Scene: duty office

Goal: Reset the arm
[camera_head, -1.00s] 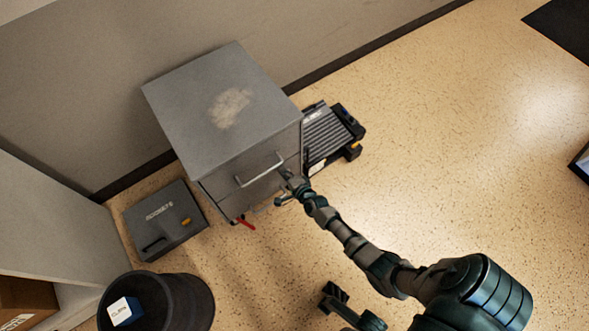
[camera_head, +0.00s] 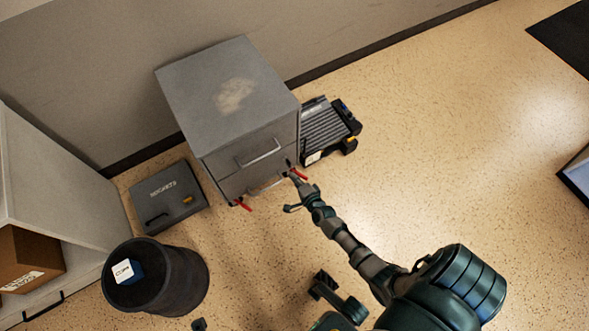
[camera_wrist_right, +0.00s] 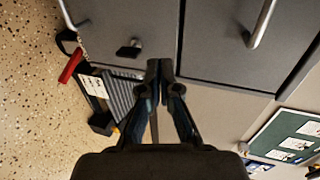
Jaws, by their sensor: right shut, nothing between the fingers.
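My right arm reaches in from the lower right of the head view. Its gripper (camera_head: 292,183) is small there, at the lower right corner of the grey drawer cabinet (camera_head: 232,98). In the right wrist view the gripper (camera_wrist_right: 160,68) is shut and empty, its fingertips together. It points at the cabinet's grey front (camera_wrist_right: 215,45), in front of the gap between two panels. A small dark knob or lock (camera_wrist_right: 130,48) is left of the fingertips. Whether the fingertips touch the front is unclear.
A grey case (camera_head: 165,198) lies left of the cabinet. A ridged black-and-yellow machine (camera_head: 328,128) stands at its right.

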